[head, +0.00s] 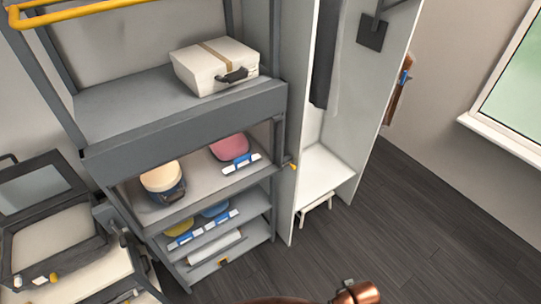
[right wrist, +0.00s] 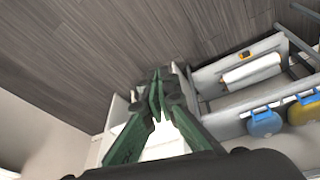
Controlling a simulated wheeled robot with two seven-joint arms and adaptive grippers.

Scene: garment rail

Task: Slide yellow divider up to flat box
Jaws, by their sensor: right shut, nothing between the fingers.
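A white box (head: 215,65) with a tan strap and dark handle lies on the grey upper shelf; I cannot tell if it is the flat box. No piece is clearly the yellow divider. A yellow rounded thing (head: 180,228) sits on a lower shelf beside a blue one (head: 215,210); the yellow one also shows at the right edge of the right wrist view (right wrist: 303,112). My right gripper (right wrist: 158,80) is shut and empty, with dark green fingers, apart from these things. My left gripper is not in view.
A yellow rail (head: 75,12) crosses the top left. A cream tub (head: 162,182) and a pink rounded thing (head: 229,147) stand on the middle shelf. A white roll (right wrist: 250,72) lies on the bottom shelf. An open white wardrobe (head: 320,175) stands right; the dark floor (head: 420,225) beyond is clear.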

